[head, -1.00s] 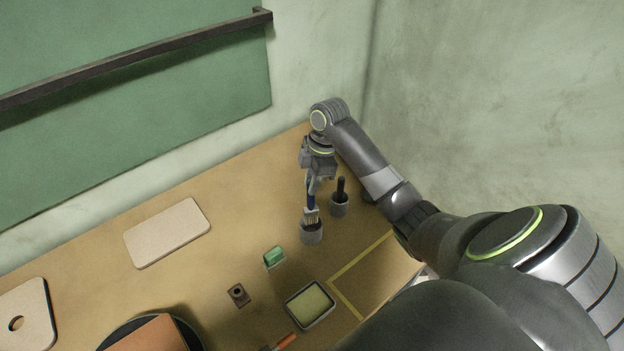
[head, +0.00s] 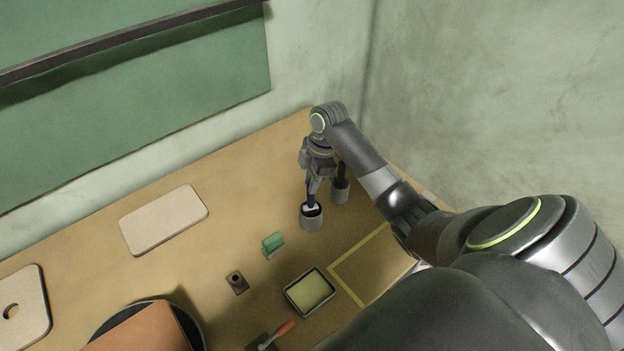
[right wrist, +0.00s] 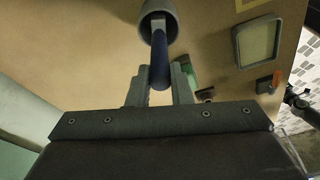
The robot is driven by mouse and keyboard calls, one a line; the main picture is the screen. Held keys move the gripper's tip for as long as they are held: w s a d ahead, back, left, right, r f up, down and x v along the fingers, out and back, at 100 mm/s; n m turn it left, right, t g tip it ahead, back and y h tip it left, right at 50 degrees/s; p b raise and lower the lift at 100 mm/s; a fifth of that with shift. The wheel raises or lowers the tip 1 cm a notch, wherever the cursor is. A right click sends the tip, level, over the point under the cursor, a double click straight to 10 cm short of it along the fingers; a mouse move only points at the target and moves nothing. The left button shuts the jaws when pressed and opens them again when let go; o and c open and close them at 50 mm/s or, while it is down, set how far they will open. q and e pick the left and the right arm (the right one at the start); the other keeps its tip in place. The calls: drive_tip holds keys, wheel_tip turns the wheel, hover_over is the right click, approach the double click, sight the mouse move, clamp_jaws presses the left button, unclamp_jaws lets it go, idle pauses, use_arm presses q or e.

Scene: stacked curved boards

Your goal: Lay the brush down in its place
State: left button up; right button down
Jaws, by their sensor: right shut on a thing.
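The brush (head: 311,201) has a dark blue handle and stands upright with its lower end inside a grey round cup (head: 311,219). My right gripper (head: 316,186) is above this cup, shut on the brush handle. In the right wrist view the blue handle (right wrist: 160,62) runs from between the fingers (right wrist: 160,86) into the cup (right wrist: 157,17). The bristles are hidden inside the cup. My left gripper is not in view.
A second grey cup (head: 341,192) with a dark handle stands close behind right. A green block (head: 273,243), a tray with a yellowish pad (head: 309,292), a small brown block (head: 236,282) and a yellow-taped outline (head: 346,284) lie nearer. A pale board (head: 163,220) lies left.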

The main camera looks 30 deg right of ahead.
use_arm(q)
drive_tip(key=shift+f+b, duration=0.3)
use_arm(e)
drive_tip(key=shift+f, duration=0.55)
drive_tip(key=c, duration=1.2)
unclamp_jaws()
drive_tip(key=shift+c, duration=0.2)
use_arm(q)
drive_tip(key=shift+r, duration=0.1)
use_arm(e)
drive_tip(key=shift+r, duration=0.1)
